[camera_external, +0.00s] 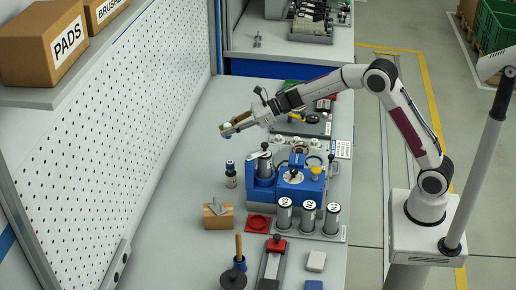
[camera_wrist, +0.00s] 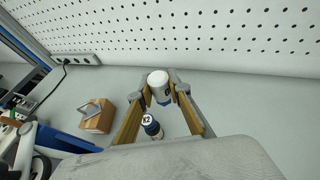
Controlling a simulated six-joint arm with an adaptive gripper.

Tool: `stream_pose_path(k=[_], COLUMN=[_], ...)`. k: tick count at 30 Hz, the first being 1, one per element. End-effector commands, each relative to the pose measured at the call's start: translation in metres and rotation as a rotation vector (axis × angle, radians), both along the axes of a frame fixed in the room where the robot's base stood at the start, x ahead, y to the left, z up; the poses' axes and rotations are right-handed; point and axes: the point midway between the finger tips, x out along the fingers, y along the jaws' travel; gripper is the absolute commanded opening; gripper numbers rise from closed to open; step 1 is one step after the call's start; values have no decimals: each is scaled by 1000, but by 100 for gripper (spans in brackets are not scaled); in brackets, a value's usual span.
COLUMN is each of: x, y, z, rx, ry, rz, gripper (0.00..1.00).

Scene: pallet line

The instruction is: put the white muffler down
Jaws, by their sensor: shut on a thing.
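The white muffler (camera_wrist: 159,78) is a small white cylinder with a blue lower part. It sits between the fingertips of my gripper (camera_wrist: 161,90) in the wrist view. In the external view my gripper (camera_external: 232,129) is shut on it, held out in the air over the left part of the bench. The muffler is small there and partly hidden by the fingers.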

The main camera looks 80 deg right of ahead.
Motion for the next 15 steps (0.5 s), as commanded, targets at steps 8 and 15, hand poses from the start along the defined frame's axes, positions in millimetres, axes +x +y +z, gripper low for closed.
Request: stream_pose_path(k=[8,15], x=[18,25], y=[-20,-43], z=[-10,-27], rx=[0,1], ry=[1,1], rz=[97,176], gripper=[0,0])
